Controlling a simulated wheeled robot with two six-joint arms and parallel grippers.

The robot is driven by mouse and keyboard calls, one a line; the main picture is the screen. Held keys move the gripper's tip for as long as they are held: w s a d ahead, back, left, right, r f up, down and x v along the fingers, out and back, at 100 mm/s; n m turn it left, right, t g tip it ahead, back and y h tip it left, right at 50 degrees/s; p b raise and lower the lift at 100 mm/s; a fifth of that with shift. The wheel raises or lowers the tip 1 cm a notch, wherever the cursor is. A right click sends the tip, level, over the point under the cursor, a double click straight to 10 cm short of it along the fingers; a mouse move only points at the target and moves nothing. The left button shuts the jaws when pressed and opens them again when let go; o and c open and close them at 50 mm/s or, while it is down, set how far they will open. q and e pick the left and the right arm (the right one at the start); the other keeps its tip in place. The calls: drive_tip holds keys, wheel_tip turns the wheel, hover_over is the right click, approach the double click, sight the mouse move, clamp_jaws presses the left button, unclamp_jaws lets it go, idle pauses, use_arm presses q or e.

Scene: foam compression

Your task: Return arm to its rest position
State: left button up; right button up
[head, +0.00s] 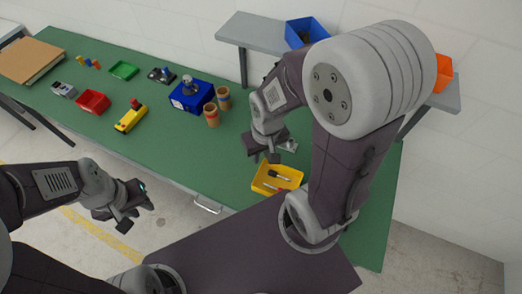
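My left gripper (126,203) hangs at the lower left, over the floor in front of the green table, and holds nothing that I can see. My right gripper (264,156) points down over the right part of the green table (165,140), close to a small grey metal item (288,146) and behind the yellow tray (268,178). Its fingertips are small and partly dark, so I cannot tell whether they are open or shut. My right arm's large links hide much of the table's right side.
A blue box (190,97) with a round metal top stands mid-table beside brown cups (211,115). A yellow device (131,118), red tray (93,102), green tray (124,70) and cardboard box (28,61) lie to the left. A raised shelf (255,33) holds a blue bin (303,32) and an orange bin (444,73).

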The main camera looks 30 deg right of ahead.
wheel_tip(320, 180, down, 14)
drive_tip(key=b, duration=1.4)
drive_tip(key=shift+s, duration=0.15)
